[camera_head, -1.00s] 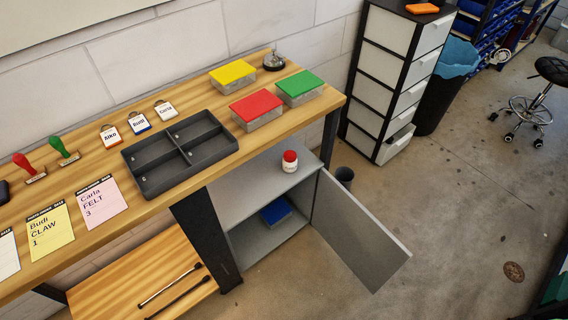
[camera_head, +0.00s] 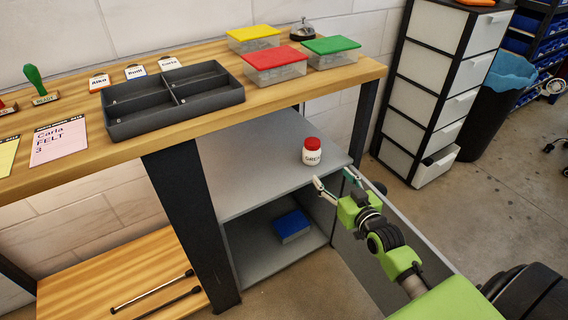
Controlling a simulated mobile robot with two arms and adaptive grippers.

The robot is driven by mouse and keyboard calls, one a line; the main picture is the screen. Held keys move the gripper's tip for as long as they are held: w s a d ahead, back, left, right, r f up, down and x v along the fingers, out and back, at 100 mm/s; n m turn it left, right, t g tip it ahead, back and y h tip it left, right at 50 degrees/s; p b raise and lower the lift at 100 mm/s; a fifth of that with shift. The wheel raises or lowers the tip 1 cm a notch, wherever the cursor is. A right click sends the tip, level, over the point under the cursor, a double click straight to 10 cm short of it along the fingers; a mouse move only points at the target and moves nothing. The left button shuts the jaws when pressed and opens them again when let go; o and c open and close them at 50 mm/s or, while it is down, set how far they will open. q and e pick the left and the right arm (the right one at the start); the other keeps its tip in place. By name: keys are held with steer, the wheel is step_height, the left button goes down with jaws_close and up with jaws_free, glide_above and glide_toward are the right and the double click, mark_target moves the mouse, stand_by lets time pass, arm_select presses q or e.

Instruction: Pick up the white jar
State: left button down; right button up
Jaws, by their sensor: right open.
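The white jar (camera_head: 312,153) has a red lid and dark lettering on its front. It stands upright on the upper grey shelf (camera_head: 250,172) of the open cabinet under the bench. My right gripper (camera_head: 333,182) comes in from the lower right. It is open and empty, its two fingers apart, just in front of and below the jar in the picture. The fingers look apart from the jar. My left gripper is not in view.
The cabinet door stands open on the right, partly behind my right arm. A blue box (camera_head: 292,225) lies on the lower shelf. The wooden bench top (camera_head: 215,118) overhangs the shelf and holds a dark divided tray (camera_head: 133,128) and lidded boxes. A drawer tower (camera_head: 424,85) stands to the right.

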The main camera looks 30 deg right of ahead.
mark_target(315, 158)
steer(key=shift+t, duration=0.3)
steer(key=w, duration=0.2)
steer(key=w+b, duration=0.1)
steer(key=w, duration=0.4)
steer(key=shift+w+d+f+b, duration=0.25)
steer(key=shift+w+d+b, duration=0.05)
steer(key=shift+w+b, duration=0.1)
steer(key=shift+w, duration=0.75)
steer(key=w+b, duration=0.1)
steer(key=w, duration=0.2)
steer(key=shift+w+d+f+b, duration=0.1)
steer(key=shift+w+f+b, duration=0.2)
steer(key=shift+f+b, duration=0.1)
steer(key=shift+w+d, duration=0.1)
steer(key=shift+w, duration=0.45)
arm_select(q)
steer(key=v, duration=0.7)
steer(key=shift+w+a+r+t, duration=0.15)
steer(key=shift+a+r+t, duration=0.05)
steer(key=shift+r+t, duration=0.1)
arm_select(e)
steer(key=shift+r, duration=0.1)
steer(key=c, duration=1.4)
